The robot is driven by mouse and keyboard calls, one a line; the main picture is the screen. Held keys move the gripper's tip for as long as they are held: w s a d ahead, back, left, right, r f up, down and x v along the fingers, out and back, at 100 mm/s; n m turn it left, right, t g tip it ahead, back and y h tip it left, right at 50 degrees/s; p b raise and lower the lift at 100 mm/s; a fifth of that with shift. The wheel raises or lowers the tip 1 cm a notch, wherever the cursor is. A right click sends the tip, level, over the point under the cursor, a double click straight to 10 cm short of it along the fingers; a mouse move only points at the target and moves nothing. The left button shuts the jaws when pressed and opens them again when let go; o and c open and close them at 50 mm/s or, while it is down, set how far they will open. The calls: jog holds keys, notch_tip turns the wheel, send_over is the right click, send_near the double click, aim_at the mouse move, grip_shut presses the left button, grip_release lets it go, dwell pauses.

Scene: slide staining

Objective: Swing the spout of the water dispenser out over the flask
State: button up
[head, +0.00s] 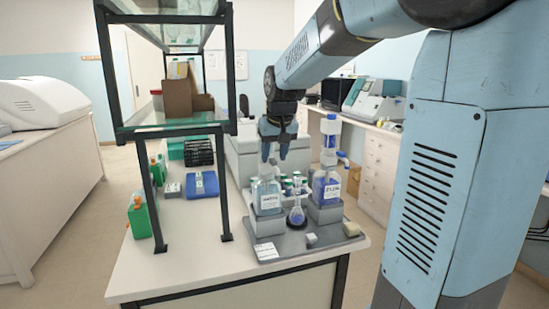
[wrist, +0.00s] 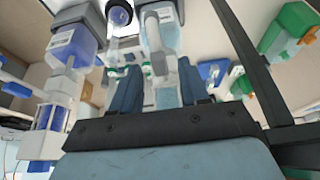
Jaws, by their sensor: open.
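The left dispenser bottle (head: 267,192) holds pale, clear liquid and stands on a grey block; its label is too small to read surely. Its top is hidden behind my gripper in the head view. A second bottle (head: 326,190) with blue liquid stands to the right, with a white and blue pump head (head: 330,130). The round flask (head: 297,216) with dark blue contents stands between them, nearer the front. My gripper (head: 273,152) points down above the left bottle, open. In the wrist view its fingers (wrist: 156,82) stand either side of the pale bottle's clear pump column (wrist: 158,62).
The grey tray (head: 290,243) carries the bottles and small white blocks. Several green-capped vials (head: 294,184) stand behind the flask. A black-framed shelf (head: 180,125) rises close on the left. A blue box (head: 202,185) lies beneath it. The bench's front left is clear.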

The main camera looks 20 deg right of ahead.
jog(key=shift+x, duration=0.95)
grip_shut()
jog(key=shift+d, duration=0.1)
